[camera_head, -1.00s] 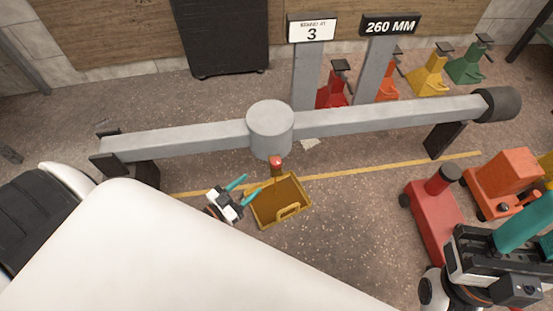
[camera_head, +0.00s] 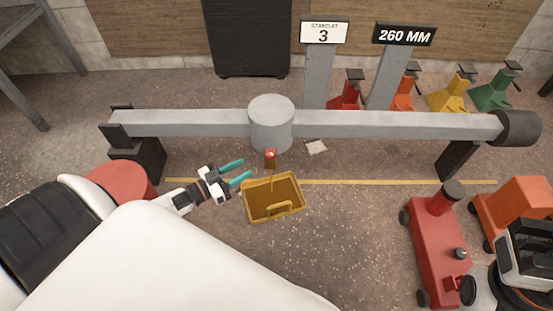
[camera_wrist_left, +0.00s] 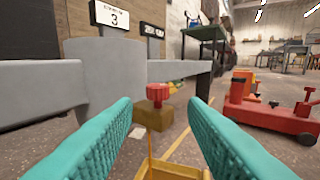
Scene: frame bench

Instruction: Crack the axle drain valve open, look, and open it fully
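The grey axle (camera_head: 190,123) spans the picture, with a round housing (camera_head: 271,125) at its middle. The drain valve (camera_head: 270,155), a brass block with a red knob, sits low at the housing; in the left wrist view its red knob (camera_wrist_left: 158,97) shows beyond the fingers. A thin amber line, seemingly a trickle, runs from the valve toward the yellow drain tray (camera_head: 287,211) below. My left gripper (camera_head: 239,171) is open and empty, its teal fingers left of the valve and apart from it. Part of my right gripper (camera_head: 525,252) shows at the right edge, fingers hidden.
A red trolley jack (camera_head: 436,245) and an orange one (camera_head: 515,208) stand at the right. Several coloured stands are behind the axle, near the "STAND AT 3" sign (camera_head: 324,33) and "260 MM" sign (camera_head: 404,35).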

